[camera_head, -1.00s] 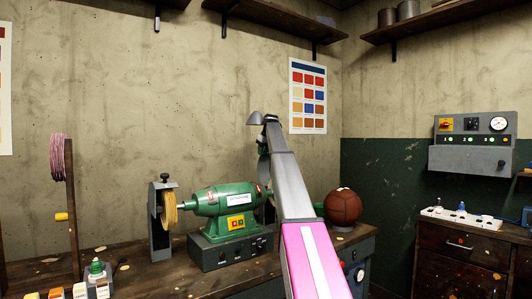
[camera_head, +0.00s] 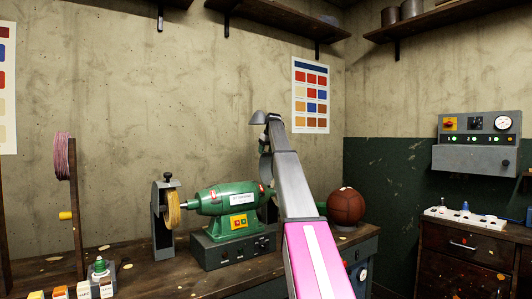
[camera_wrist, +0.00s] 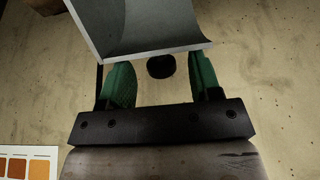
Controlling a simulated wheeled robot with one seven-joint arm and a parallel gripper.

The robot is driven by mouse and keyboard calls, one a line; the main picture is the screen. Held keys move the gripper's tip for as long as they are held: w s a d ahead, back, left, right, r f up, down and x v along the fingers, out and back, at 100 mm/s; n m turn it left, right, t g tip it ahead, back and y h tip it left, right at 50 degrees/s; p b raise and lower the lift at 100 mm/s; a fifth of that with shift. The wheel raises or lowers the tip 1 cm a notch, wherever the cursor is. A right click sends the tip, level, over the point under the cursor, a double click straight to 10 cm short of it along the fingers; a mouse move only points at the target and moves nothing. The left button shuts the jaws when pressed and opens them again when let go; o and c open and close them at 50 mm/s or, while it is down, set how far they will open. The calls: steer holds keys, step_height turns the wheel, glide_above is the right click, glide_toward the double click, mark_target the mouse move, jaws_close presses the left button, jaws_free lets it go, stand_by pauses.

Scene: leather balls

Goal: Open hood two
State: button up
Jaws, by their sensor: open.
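A green polishing machine (camera_head: 228,200) stands on the bench. Its left hood (camera_head: 160,220) is a grey housing with a black knob on top, beside a yellow wheel (camera_head: 172,208). The right hood is mostly hidden behind my arm; a grey curved edge (camera_head: 265,167) shows there. A grey curved plate (camera_head: 258,117) sits high at my arm's far end, apparently the raised hood lid.
A brown leather ball (camera_head: 345,206) sits right of the machine. Small bottles (camera_head: 100,270) and a thread spool rack (camera_head: 68,200) stand at the left. A control box (camera_head: 476,142) hangs at the right. Shelves (camera_head: 280,20) run above; the wall is close behind.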

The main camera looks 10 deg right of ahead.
steer(key=v, duration=1)
steer(key=shift+r, duration=0.2)
